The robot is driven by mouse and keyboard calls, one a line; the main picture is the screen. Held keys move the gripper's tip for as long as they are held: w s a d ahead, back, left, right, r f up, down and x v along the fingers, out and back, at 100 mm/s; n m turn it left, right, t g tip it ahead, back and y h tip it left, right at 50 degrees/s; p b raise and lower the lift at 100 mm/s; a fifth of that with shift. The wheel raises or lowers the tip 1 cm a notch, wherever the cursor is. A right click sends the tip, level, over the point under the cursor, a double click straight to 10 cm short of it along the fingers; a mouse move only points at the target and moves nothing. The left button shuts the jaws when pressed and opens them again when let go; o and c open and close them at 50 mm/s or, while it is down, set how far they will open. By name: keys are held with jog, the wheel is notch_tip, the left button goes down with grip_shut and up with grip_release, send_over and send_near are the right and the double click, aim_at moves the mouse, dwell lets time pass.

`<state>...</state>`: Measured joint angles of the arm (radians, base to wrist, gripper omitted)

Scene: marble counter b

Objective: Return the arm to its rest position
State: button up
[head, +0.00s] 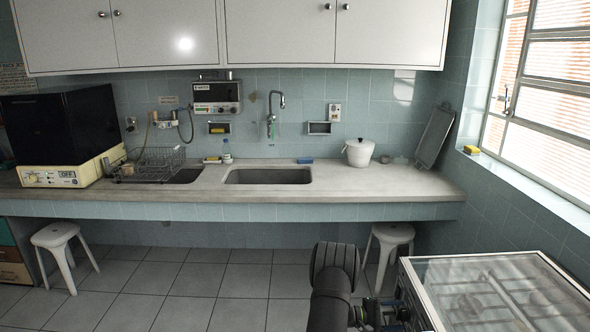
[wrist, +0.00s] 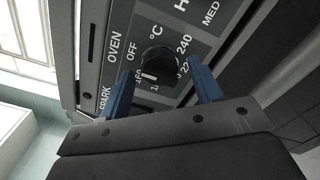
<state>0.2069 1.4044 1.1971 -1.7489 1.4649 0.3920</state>
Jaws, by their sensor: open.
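In the wrist view my gripper (wrist: 160,70) is open, its two blue fingers apart. A black oven knob (wrist: 157,60) with a white mark shows between the fingertips, with a visible gap on each side. I cannot tell whether the fingertips reach past the knob's face. The knob sits on a dark control panel (wrist: 115,22) with white lettering, "OVEN", "OFF" and temperature numbers. In the head view my dark arm rises at the bottom centre and bends right to the front of the stove (head: 420,290). The knob is not clear in that view.
The stove's glass lid (head: 505,290) fills the lower right. A stool (head: 392,236) stands behind my arm, under the counter (head: 330,190). Another stool (head: 56,236) stands at far left. The tiled floor (head: 190,285) left of my arm is clear.

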jog(key=n, duration=0.7)
jog(key=shift+s, duration=0.1)
dwell(0.6)
jog(key=m, duration=0.9)
jog(key=shift+m, duration=0.3)
dwell(0.7)
